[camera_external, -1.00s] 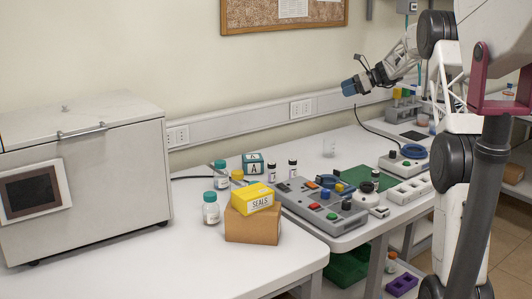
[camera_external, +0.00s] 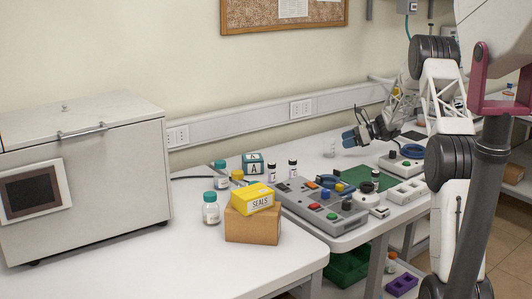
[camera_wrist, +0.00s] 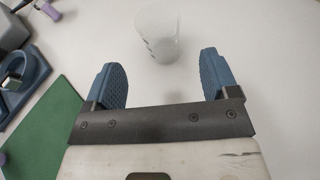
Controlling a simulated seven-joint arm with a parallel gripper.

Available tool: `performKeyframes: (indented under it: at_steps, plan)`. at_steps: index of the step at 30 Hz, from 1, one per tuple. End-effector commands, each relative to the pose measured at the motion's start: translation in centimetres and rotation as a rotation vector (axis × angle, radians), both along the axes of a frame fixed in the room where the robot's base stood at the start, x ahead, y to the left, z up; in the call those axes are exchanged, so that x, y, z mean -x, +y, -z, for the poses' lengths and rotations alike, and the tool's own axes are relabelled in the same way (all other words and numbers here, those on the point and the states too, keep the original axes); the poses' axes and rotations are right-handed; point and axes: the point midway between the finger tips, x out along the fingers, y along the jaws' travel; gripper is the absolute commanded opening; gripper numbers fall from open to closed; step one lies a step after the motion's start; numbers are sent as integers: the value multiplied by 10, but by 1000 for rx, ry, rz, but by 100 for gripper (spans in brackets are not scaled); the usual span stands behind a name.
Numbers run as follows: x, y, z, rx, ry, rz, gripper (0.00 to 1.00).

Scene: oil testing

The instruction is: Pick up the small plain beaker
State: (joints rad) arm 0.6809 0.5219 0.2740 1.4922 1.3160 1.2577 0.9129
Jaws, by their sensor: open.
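The small plain beaker (camera_external: 329,147) is clear and stands upright on the white table near the back wall. In the wrist view the beaker (camera_wrist: 158,33) lies at the top middle, beyond the fingertips and roughly between their lines. My gripper (camera_external: 352,137) is close beside the beaker, on its right in the external view. Its two blue fingers are apart with nothing between them, as the wrist view of my gripper (camera_wrist: 163,78) shows.
A green mat (camera_external: 365,178) and a grey control box (camera_external: 318,206) lie nearer the front. Small labelled vials (camera_external: 292,168) stand left of the beaker. The tabletop around the beaker is clear.

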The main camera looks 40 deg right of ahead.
Motion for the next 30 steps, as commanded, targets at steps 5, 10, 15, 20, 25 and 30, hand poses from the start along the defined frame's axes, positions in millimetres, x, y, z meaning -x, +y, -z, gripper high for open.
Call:
performKeyframes:
  at_steps: [5,10,15,20,25,30]
  plan:
    - [0,0,16,2,-2,0,80]
    - [0,0,16,2,-2,0,80]
    - [-1,0,17,2,-2,0,80]
    - [-7,7,20,1,-2,-1,80]
    - [-15,15,24,1,-3,-1,80]
    - [-17,17,25,1,-3,0,80]
